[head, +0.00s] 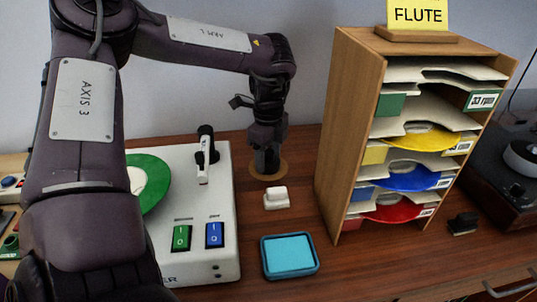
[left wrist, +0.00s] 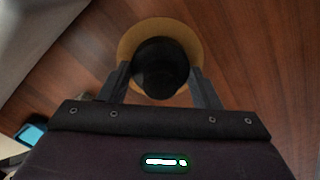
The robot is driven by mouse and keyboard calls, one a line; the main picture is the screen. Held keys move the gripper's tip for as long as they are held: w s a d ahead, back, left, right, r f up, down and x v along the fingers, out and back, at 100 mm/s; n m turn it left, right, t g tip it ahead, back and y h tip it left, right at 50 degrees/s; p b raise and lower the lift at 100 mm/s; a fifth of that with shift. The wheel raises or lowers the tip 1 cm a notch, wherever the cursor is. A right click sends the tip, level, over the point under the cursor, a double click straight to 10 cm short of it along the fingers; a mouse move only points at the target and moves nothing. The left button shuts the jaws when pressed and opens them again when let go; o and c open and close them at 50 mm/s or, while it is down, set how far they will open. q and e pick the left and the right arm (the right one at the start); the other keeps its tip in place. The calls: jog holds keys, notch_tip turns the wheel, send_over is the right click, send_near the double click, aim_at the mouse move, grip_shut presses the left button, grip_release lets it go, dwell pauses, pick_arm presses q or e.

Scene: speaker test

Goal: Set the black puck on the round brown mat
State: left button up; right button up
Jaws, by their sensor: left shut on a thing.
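My left gripper (head: 267,146) points down over the round brown mat (head: 283,166), just left of the wooden rack. It is shut on the black puck (head: 267,161), a dark, rounded piece between its fingers. In the left wrist view the puck (left wrist: 160,66) lies inside the outline of the mat (left wrist: 160,26), with a rim of mat showing around its far side. The puck's underside is at or very near the mat; I cannot tell whether they touch. The right gripper is not in view.
A white turntable (head: 212,262) with a green record stands left of the mat. A small white block (head: 276,198) and a blue tray (head: 289,256) lie in front. The wooden rack (head: 345,130) of records rises close on the right. A dark device (head: 500,190) stands far right.

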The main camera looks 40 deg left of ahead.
aim_at(269, 152)
pick_arm(q)
jog(key=o, duration=1.2)
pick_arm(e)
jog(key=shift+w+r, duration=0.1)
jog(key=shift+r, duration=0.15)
pick_arm(q)
jog(key=shift+r, duration=0.1)
notch_tip(269, 152, up, 12)
jog(key=shift+f+p, duration=0.1)
jog(key=shift+p, duration=0.55)
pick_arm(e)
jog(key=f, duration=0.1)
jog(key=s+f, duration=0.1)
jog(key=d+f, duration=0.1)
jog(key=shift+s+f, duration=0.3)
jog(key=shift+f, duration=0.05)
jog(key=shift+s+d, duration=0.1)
